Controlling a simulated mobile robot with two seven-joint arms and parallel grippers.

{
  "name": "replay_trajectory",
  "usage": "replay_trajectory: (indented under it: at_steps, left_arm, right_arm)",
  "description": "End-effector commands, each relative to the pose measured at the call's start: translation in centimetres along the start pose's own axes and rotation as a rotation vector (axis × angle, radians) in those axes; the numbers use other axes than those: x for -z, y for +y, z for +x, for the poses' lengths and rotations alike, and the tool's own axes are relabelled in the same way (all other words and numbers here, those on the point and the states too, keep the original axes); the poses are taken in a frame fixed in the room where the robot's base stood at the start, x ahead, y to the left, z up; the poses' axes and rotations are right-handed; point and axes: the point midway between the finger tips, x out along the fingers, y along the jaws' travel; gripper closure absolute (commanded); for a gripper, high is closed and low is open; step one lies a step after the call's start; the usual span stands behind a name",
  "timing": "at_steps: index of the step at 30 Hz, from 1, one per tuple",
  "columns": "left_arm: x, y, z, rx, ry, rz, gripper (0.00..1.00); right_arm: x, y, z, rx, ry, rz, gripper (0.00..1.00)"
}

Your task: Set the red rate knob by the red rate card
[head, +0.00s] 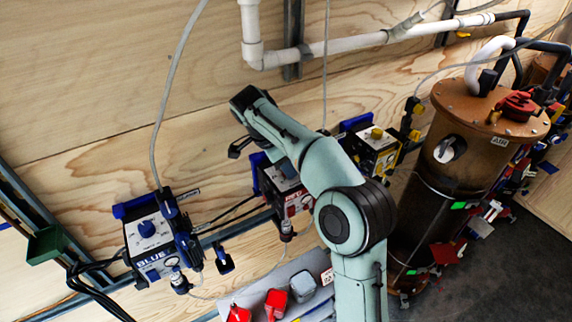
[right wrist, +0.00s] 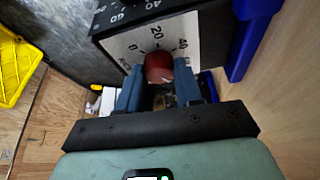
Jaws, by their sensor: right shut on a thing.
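My right gripper (right wrist: 157,88) is shut on the red knob (right wrist: 158,67), with one blue finger on each side of it. Behind the knob is a white dial face (right wrist: 130,45) with black numbers, 0, 20 and 40 among them. The knob's pointer mark cannot be made out. In the head view my right arm reaches over the red pump box (head: 285,187) and hides its knob.
The blue pump box (head: 150,240) stands left and the yellow pump box (head: 376,152) right of the red one. A large brown tank (head: 470,160) with hoses stands at the right. The grey tray (head: 250,297) holds red and grey pieces. A plywood wall is behind.

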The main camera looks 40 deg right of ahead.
Motion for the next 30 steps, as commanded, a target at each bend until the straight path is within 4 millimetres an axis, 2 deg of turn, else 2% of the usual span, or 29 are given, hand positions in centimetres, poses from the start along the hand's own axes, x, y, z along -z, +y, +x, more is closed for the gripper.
replay_trajectory:
  at_steps: [12, 29, 30]
  left_arm:
    - [0.02, 0.02, -0.02, 0.000, 0.000, 0.000, 0.57]
    - [0.02, 0.01, -0.01, 0.000, 0.000, 0.000, 0.57]
    - [0.02, 0.01, -0.01, 0.000, 0.000, 0.000, 0.57]
  right_arm:
    - [0.13, -0.17, -0.09, -0.075, 0.001, 0.190, 0.96]
    - [0.12, -0.17, -0.04, -0.088, 0.000, 0.220, 0.96]
    - [0.12, -0.17, -0.04, -0.088, 0.000, 0.220, 0.62]
